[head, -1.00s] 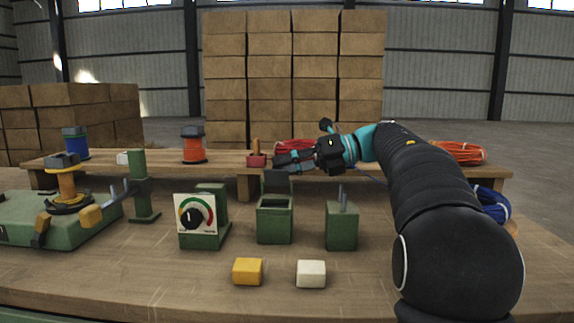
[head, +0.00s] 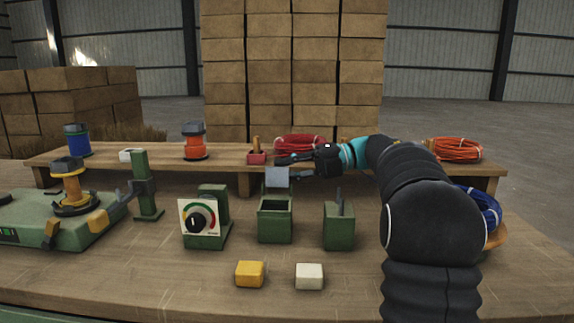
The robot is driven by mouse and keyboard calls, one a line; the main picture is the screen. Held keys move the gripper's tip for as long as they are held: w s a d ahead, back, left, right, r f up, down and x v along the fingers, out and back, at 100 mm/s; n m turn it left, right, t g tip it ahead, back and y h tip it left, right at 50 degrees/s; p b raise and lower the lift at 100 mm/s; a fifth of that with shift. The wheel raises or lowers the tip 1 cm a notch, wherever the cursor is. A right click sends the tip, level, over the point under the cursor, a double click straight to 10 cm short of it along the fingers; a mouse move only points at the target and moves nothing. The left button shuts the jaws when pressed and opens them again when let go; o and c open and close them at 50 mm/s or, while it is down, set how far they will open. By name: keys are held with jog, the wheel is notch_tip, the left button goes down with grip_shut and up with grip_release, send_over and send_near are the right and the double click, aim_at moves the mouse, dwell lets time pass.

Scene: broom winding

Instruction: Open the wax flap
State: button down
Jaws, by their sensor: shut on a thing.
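The wax flap (head: 278,177) stands upright at the back of the open green box (head: 275,222) in the middle of the bench. Its face looks pale grey-blue. My gripper (head: 286,166) reaches in from the right at the flap's upper edge and is shut on it. The exact contact between the fingers and the flap is small and hard to make out. The box's opening faces up, and its inside looks dark.
A dial box (head: 204,220) stands left of the green box and a slotted green block (head: 339,225) right of it. A yellow block (head: 250,274) and a white block (head: 309,276) lie in front. A raised shelf (head: 225,172) with spools and wire coils runs behind.

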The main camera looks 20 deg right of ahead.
jog(key=shift+w+f+m, duration=0.1)
jog(key=shift+f+m, duration=0.05)
jog(key=shift+m, duration=0.15)
jog(key=c, duration=1)
grip_release()
jog(key=shift+c, duration=0.2)
